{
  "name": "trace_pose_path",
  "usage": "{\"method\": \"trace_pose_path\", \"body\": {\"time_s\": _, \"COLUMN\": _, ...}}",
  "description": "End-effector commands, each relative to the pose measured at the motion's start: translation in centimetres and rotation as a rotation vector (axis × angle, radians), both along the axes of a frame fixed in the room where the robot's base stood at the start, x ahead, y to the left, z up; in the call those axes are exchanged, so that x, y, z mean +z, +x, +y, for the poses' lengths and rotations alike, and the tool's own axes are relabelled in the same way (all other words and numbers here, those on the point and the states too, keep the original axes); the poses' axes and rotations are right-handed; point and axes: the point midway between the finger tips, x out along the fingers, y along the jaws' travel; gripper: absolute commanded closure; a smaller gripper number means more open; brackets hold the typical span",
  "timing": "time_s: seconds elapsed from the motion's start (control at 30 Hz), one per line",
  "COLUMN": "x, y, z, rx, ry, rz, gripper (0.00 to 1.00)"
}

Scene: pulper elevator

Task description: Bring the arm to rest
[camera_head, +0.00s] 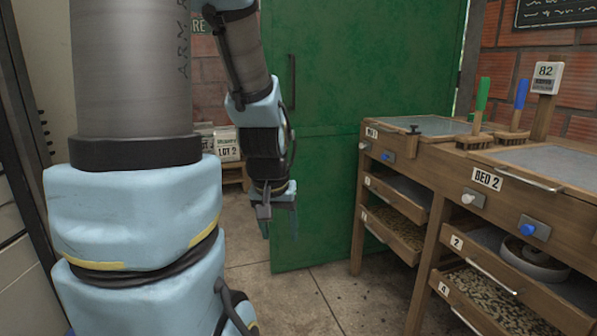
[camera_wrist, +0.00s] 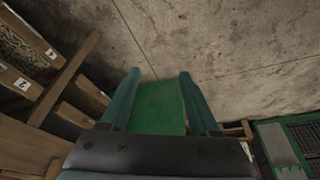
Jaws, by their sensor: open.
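My arm is raised and bent in the left part of the head view, with blue and grey links. My gripper (camera_head: 279,218) hangs pointing down in front of the green door (camera_head: 365,110), to the left of the wooden drawer units. In the wrist view my gripper (camera_wrist: 160,92) shows two teal fingers set apart, with nothing between them. The jaws are open and empty. A green surface shows beyond and between the fingers, with concrete floor past it. No contact with anything is visible.
A wooden unit labelled BED 2 (camera_head: 487,178) with drawers of beans stands at the right. Green and blue brushes (camera_head: 482,96) stand on top. Sacks marked LOT 2 (camera_head: 226,145) sit behind the arm. Concrete floor (camera_head: 330,295) is clear between.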

Motion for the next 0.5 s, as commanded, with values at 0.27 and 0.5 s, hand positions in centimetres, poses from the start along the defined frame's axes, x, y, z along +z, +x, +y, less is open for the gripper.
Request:
{"method": "trace_pose_path", "body": {"time_s": 0.27, "x": 1.9, "y": -4.1, "z": 2.8, "rx": 0.052, "ry": 0.038, "rz": 0.167, "gripper": 0.38}}
{"method": "trace_pose_path", "body": {"time_s": 0.5, "x": 7.3, "y": -4.0, "z": 2.8, "rx": 0.05, "ry": 0.037, "rz": 0.165, "gripper": 0.38}}
